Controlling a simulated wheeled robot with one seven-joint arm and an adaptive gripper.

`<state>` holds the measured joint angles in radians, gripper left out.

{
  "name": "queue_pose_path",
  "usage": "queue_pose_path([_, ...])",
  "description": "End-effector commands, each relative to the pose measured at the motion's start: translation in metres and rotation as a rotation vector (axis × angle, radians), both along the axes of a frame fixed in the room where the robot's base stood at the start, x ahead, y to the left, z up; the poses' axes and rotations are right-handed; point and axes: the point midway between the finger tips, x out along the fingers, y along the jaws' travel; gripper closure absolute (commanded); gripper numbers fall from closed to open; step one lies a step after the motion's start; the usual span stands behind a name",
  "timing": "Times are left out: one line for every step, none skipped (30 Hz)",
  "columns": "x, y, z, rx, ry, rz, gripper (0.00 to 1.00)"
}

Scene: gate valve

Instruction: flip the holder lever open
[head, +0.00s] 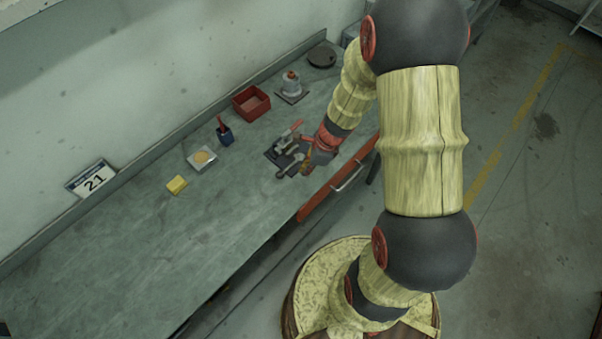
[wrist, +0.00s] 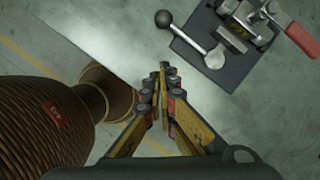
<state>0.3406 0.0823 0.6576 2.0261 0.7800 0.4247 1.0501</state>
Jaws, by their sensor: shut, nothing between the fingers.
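The holder is a dark base plate (head: 274,156) with metal parts on the bench; in the wrist view its plate (wrist: 235,75) is at the upper right. A lever with a red grip (wrist: 301,39) lies at its right side, and the red grip (head: 292,128) also shows in the head view. A metal bar with a black ball end (wrist: 163,19) runs to a silver knob (wrist: 215,57) on the plate's left. I cannot tell which is the holder lever. My gripper (wrist: 160,80) is shut and empty, left of and below the plate, apart from both levers in the picture.
Along the bench (head: 130,240) stand a yellow block (head: 177,184), a pale tray (head: 202,159), a blue cup (head: 225,135), a red bin (head: 251,103) and a red-topped item (head: 291,85). The left bench is clear.

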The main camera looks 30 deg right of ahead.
Motion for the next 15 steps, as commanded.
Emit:
queue_pose_path([-0.002, -0.003, 0.013, 0.000, -0.001, 0.000, 1.00])
queue_pose_path([-0.003, -0.005, 0.019, -0.001, -0.002, -0.001, 1.00])
queue_pose_path([-0.005, -0.006, 0.026, 0.000, 0.000, -0.001, 1.00])
queue_pose_path([-0.006, -0.007, 0.031, 0.000, 0.000, 0.000, 1.00])
queue_pose_path([-0.007, -0.009, 0.036, 0.000, 0.000, 0.000, 1.00])
queue_pose_path([-0.008, -0.010, 0.042, -0.001, 0.001, -0.001, 1.00])
queue_pose_path([-0.009, -0.011, 0.046, -0.001, 0.001, 0.000, 1.00])
queue_pose_path([-0.010, -0.012, 0.050, 0.000, 0.001, 0.000, 1.00])
queue_pose_path([-0.010, -0.013, 0.053, 0.001, 0.001, -0.001, 1.00])
queue_pose_path([-0.011, -0.014, 0.056, 0.000, 0.002, -0.001, 1.00])
queue_pose_path([-0.012, -0.014, 0.058, 0.000, 0.002, 0.000, 1.00])
queue_pose_path([-0.012, -0.015, 0.060, 0.000, 0.002, 0.000, 1.00])
queue_pose_path([-0.013, -0.015, 0.061, 0.001, 0.003, 0.000, 1.00])
queue_pose_path([-0.013, -0.015, 0.062, 0.001, 0.003, 0.000, 1.00])
queue_pose_path([-0.013, -0.015, 0.063, 0.001, 0.003, 0.000, 1.00])
